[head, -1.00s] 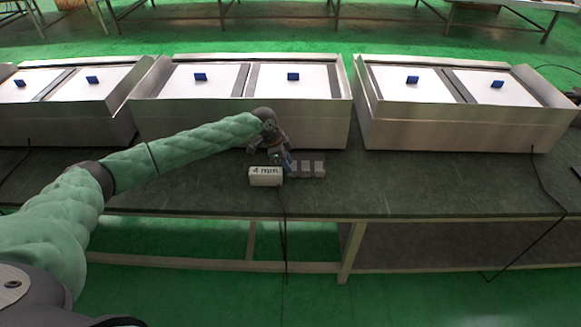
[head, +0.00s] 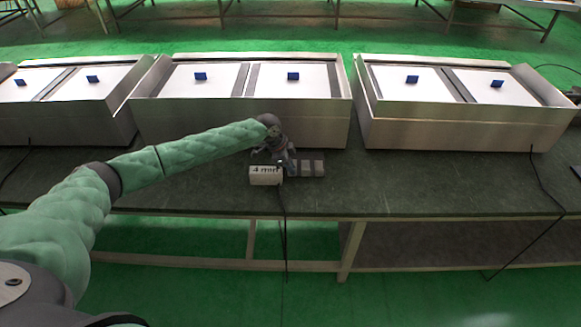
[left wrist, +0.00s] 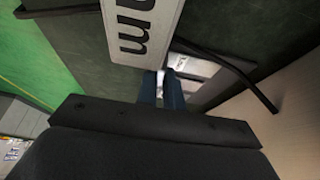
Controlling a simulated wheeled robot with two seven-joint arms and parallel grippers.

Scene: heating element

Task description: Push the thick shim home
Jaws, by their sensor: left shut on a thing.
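My left gripper (head: 291,170) reaches down just behind and right of a pale block marked "4 mm" (head: 264,177). Beside the gripper on the right is a row of small grey blocks (head: 311,168). In the left wrist view the blue fingers (left wrist: 161,82) are close together, with a small pale piece showing between their tips. A light grey labelled block (left wrist: 200,68) lies right beyond them. I cannot clearly make out the thick shim, nor how far it is in. My right gripper is not in view.
A dark green bench (head: 420,185) carries everything. Metal heater boxes stand behind, one in the middle (head: 240,122) and one at the right (head: 455,125). A black cable (head: 283,225) hangs over the front edge. A dark bar (left wrist: 225,62) crosses near the fingers.

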